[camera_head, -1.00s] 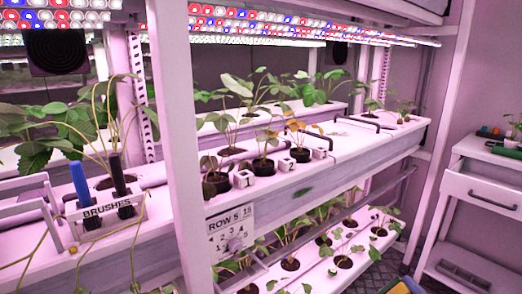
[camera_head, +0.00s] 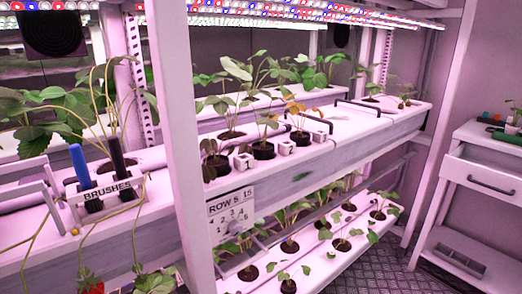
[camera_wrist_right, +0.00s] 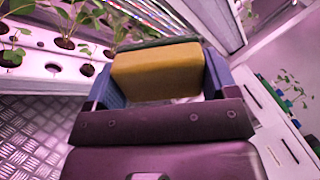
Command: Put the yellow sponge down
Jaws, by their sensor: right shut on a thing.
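The yellow sponge (camera_wrist_right: 157,72) shows in the right wrist view, with a dark green layer along its far side. My right gripper (camera_wrist_right: 160,88) is shut on it, with a blue finger on each side. The sponge is held in the air, with plant racks and the ridged metal floor beyond. Neither the sponge nor my right gripper shows in the head view. My left gripper is in neither view.
A white rack shelf (camera_head: 350,145) holds potted seedlings, with a lower planter (camera_head: 335,262) beneath. A brush holder (camera_head: 108,189) stands at the left. A white drawer cabinet (camera_head: 490,160) with small items on top stands at the right. Patterned metal floor (camera_head: 385,268) lies between.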

